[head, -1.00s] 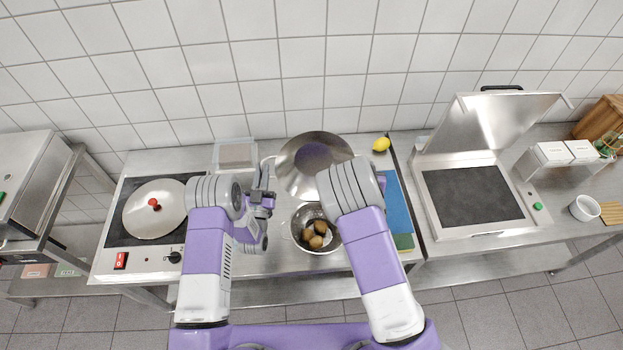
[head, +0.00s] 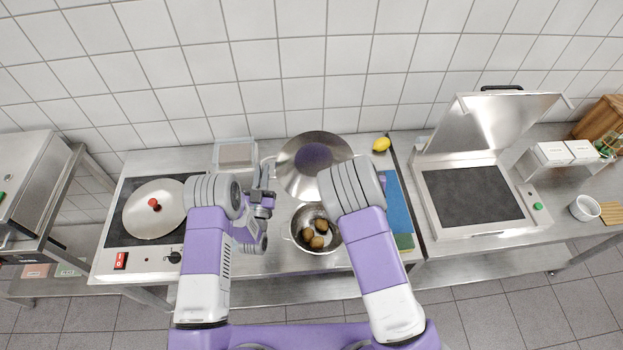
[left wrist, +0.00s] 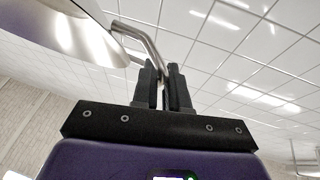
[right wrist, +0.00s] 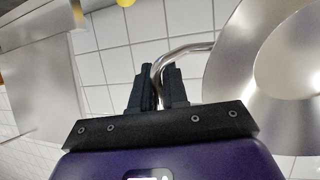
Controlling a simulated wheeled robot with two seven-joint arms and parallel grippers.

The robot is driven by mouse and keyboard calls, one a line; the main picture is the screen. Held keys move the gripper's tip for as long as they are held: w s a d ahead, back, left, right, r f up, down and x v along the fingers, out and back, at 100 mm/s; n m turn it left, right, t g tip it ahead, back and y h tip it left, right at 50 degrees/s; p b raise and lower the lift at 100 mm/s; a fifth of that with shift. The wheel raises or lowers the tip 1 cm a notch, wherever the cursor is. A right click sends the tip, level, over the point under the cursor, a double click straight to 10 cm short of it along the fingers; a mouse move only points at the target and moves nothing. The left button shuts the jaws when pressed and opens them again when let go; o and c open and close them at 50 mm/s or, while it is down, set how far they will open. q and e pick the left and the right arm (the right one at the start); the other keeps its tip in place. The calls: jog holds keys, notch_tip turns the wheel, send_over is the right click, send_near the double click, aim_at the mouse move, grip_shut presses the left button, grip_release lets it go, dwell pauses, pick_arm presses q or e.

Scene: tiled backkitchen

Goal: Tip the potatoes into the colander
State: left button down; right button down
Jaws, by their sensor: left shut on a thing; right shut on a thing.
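A wide steel pot (head: 292,180) is tipped up behind the colander in the head view, its mouth towards me. Its inside looks empty. The metal colander (head: 294,236) stands on the counter below its near rim, with several brown potatoes (head: 317,243) inside; my right arm covers part of its right side. My left gripper (head: 264,186) is shut on the pot's left handle, which also shows between its fingers in the left wrist view (left wrist: 150,45). My right gripper (right wrist: 160,88) is shut on the other handle; in the head view my arm hides it.
A hotplate with a lid (head: 152,211) is on the left, a clear tub (head: 235,154) behind my left gripper. A lemon (head: 381,144), a blue board (head: 398,212) and an open contact grill (head: 470,197) are on the right.

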pick_arm(q)
jog(key=g, duration=0.2)
jog(key=shift+a+r+n+g+y, duration=0.1)
jog(key=shift+r+n+g+y, duration=0.05)
jog(key=shift+n+g+y, duration=0.2)
jog(key=n+g, duration=0.1)
jog(key=g, duration=0.3)
jog(key=shift+w, duration=0.15)
pick_arm(e)
jog(key=g, duration=0.3)
jog(key=s+n+g, duration=0.1)
jog(key=g, duration=0.3)
jog(key=shift+s+d, duration=0.1)
jog(key=shift+s, duration=0.05)
pick_arm(q)
jog(key=g, duration=0.4)
jog(key=shift+f+n+y, duration=0.25)
jog(key=shift+f, duration=0.05)
jog(key=shift+f+g, duration=0.15)
jog(key=shift+g, duration=1.1)
pick_arm(e)
jog(key=shift+s+r+n+g, duration=0.1)
jog(key=shift+s+g, duration=0.15)
jog(key=shift+g, duration=0.8)
jog(key=shift+s+r+n+g, duration=0.1)
jog(key=shift+s+g, duration=0.1)
jog(key=shift+g, duration=0.8)
jog(key=shift+s+r+n+g, duration=0.1)
jog(key=shift+s+g, duration=0.15)
jog(key=shift+g, duration=0.8)
